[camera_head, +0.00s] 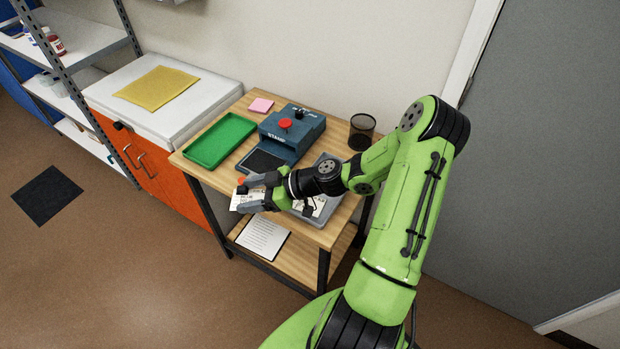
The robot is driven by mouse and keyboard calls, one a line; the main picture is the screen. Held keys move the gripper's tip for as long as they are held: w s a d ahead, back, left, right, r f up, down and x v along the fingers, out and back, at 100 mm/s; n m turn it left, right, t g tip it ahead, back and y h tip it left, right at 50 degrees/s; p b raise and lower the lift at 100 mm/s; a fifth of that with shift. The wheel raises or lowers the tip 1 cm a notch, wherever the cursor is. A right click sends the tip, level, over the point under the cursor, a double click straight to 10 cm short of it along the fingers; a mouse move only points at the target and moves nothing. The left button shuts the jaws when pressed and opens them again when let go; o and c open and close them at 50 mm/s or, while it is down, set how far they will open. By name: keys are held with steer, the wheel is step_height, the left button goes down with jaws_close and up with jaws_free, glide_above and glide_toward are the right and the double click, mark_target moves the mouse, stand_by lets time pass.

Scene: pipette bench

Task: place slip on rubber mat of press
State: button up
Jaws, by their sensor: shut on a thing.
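The blue press (304,127), marked STAMP and topped by a red knob, stands on the wooden table. Its dark rubber mat (262,161) lies at the press's front and is bare where it shows. My gripper (247,194) is shut on a white slip (239,203) with dark print. It holds the slip near the table's front edge, in front of the mat and apart from it. My fingers cover part of the slip. Its height above the table is hard to tell.
A green tray (219,141) lies left of the press. A grey tray (337,214) with white paper is partly hidden under my arm. A black mesh cup (362,131) and pink notes (260,105) stand toward the back. A printed sheet (262,238) lies on the lower shelf.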

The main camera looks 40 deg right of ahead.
steer(key=s+d+m+t+h+b, duration=0.1)
steer(key=d+m+t+h, duration=0.15)
steer(key=d, duration=0.85)
steer(key=s+d+m+t+h+b, duration=0.1)
steer(key=s+d+m+h, duration=0.15)
steer(key=d, duration=0.75)
steer(key=shift+m+h, duration=0.3)
steer(key=shift+m, duration=0.1)
steer(key=shift+w+f+b, duration=0.15)
steer(key=shift+f+b, duration=0.55)
steer(key=shift+f, duration=1.9)
steer(key=shift+w+f+b, duration=0.15)
steer(key=shift+f+b, duration=0.5)
steer(key=shift+f, duration=1.9)
steer(key=o, duration=1)
steer(key=shift+s, duration=0.1)
steer(key=shift+p, duration=0.35)
steer(key=shift+s+d+r+p, duration=0.1)
steer(key=shift+s+r+p, duration=0.05)
steer(key=shift+s+p, duration=0.15)
steer(key=p+v, duration=0.1)
steer(key=v, duration=1.3)
steer(key=shift+s+r, duration=0.2)
steer(key=shift+s, duration=0.2)
